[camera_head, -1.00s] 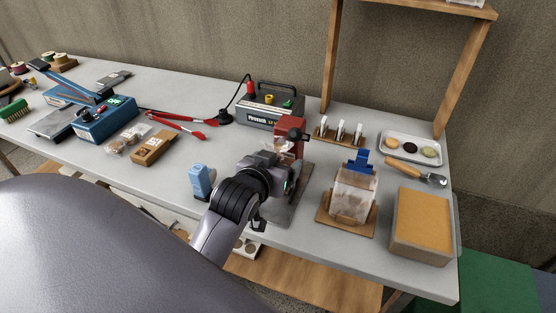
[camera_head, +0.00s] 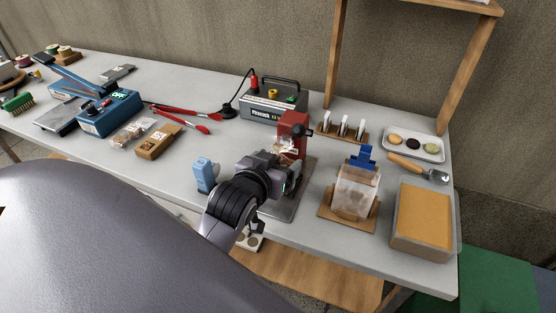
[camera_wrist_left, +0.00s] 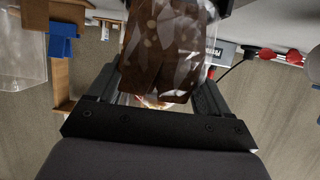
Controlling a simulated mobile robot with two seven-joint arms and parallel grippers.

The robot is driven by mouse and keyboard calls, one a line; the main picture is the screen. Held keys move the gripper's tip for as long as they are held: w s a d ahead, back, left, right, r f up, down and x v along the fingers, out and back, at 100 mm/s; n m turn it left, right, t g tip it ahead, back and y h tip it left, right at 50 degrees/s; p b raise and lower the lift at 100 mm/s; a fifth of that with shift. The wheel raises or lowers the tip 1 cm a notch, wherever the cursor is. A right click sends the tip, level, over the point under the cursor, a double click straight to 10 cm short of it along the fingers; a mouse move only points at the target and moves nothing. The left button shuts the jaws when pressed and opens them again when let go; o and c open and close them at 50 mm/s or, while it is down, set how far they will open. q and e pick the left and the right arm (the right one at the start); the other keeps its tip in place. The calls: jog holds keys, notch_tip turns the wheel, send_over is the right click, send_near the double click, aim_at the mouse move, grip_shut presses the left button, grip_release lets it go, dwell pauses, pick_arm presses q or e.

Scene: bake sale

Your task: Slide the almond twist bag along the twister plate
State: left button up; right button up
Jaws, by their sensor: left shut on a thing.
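My left gripper (camera_head: 294,174) is over the grey twister plate (camera_head: 283,208), close in front of the red twister (camera_head: 293,128). It is shut on the almond twist bag. In the left wrist view the clear bag with brown contents (camera_wrist_left: 168,50) is between the two dark fingers. In the head view the gripper and wrist hide most of the bag; a pale crinkled part (camera_head: 287,148) shows against the twister. I cannot tell whether the bag touches the plate. My right gripper is not in view.
A clear bag with a blue clip (camera_head: 355,190) stands on a wooden board just right of the plate. A light blue bottle (camera_head: 204,175) stands to the left. The power supply (camera_head: 272,105) is behind. An orange-topped box (camera_head: 423,220) is at the right.

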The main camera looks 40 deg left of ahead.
pick_arm(q)
jog(key=shift+s+d+f, duration=0.1)
jog(key=shift+s+d, duration=0.05)
jog(key=shift+s, duration=0.1)
jog(key=shift+s+d+f, duration=0.1)
jog(key=shift+s, duration=0.2)
